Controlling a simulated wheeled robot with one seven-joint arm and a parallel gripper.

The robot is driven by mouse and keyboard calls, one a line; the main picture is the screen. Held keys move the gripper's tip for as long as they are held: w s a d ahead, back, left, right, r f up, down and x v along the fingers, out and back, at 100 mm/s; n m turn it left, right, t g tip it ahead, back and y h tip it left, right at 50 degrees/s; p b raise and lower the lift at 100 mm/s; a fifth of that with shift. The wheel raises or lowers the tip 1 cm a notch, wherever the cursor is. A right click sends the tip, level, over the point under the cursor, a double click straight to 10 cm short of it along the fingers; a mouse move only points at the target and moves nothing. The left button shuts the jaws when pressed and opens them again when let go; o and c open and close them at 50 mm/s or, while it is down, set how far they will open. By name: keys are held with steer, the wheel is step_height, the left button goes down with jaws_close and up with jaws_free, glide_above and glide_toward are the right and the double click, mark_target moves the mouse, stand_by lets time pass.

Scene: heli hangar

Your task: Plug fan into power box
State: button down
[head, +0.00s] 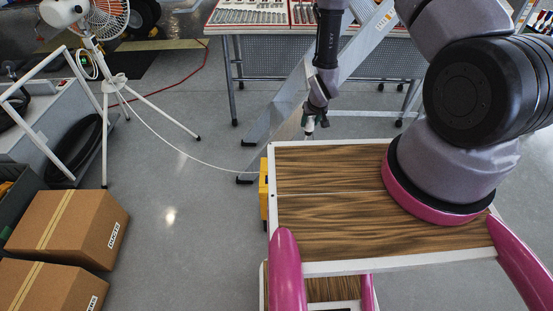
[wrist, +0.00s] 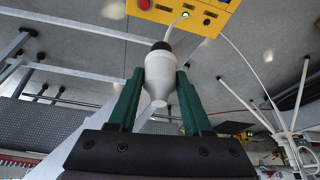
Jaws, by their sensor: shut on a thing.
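My gripper (wrist: 156,84) is shut on a white, bulb-shaped piece (wrist: 158,78) with a dark collar, whose collar end points towards the yellow power box (wrist: 190,12). I cannot tell whether this piece is the fan's plug. The box has a red button, a small green light and dark knobs. It stands apart from the held piece, and in the head view it is mostly hidden behind the wooden top (head: 264,190). The fan (head: 106,16) stands on a white tripod at top left. Its white cable (head: 175,146) runs over the floor towards the box. My gripper also shows in the head view (head: 311,122).
Cardboard boxes (head: 68,228) stand at lower left. A workbench with tool trays (head: 250,14) is at the back, with a leaning metal frame (head: 275,125) before it. A red cable (head: 185,83) lies on the floor. Open floor lies between the fan and the wooden top.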

steer(key=s+a+f+n, duration=0.1)
steer(key=s+a+f, duration=0.1)
steer(key=a+f, duration=0.5)
steer(key=s+a+f, duration=0.2)
steer(key=a+f, duration=0.6)
steer(key=f, duration=0.7)
steer(key=shift+s+a+n+y, duration=0.2)
steer(key=shift+n+y, duration=0.1)
steer(key=shift+n, duration=0.1)
steer(key=shift+s+d, duration=0.1)
steer(key=shift+s, duration=0.05)
steer(key=shift+f, duration=0.4)
steer(key=shift+f, duration=1.3)
steer(key=shift+c, duration=1.3)
jaws_free()
steer(key=shift+o, duration=0.3)
